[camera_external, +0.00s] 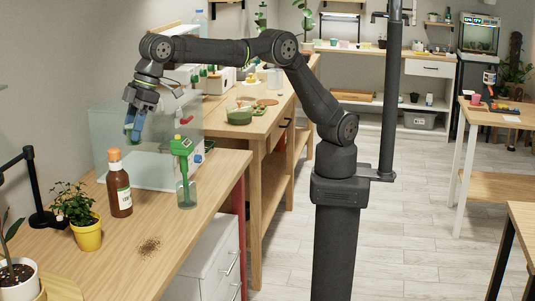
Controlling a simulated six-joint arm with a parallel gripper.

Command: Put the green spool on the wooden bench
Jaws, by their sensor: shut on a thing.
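I cannot pick out a green spool with certainty anywhere. The wooden bench (185,238) in the foreground has a pale wood top with bare space at its front and right. A second wooden bench (264,122) runs behind it along the wall.
A green bowl (239,116) sits behind.

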